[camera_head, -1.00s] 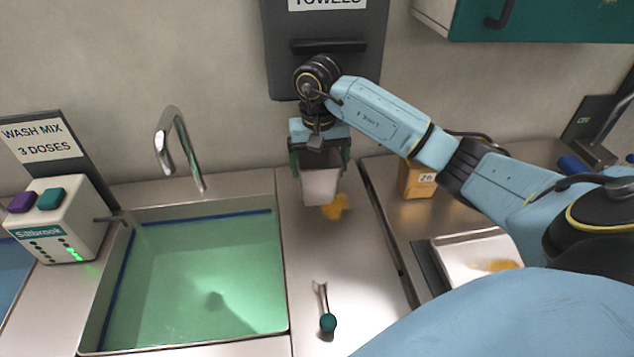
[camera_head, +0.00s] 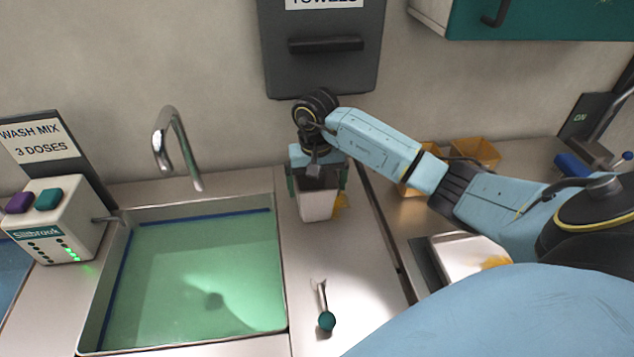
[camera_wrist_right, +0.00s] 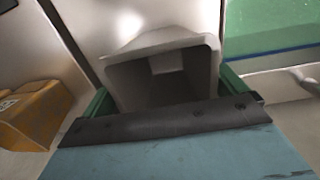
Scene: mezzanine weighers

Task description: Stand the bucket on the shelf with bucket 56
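A pale grey, square-mouthed bucket (camera_head: 316,206) is held over the steel counter strip right of the sink. My right gripper (camera_head: 318,182) comes down from above with its green fingers on either side of the bucket. The wrist view shows the bucket's open mouth (camera_wrist_right: 165,72) between the fingers, with no contents visible inside. I cannot tell whether its base touches the counter. My left gripper is not in view. No shelf and no bucket marked 56 can be made out.
A sink (camera_head: 200,285) of green liquid lies left, with a tap (camera_head: 175,150) behind. A green-ended spoon-like tool (camera_head: 326,318) lies on the counter. An orange patch (camera_head: 341,203) sits beside the bucket. Orange bins (camera_head: 476,151) and a white tray (camera_head: 462,258) stand right.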

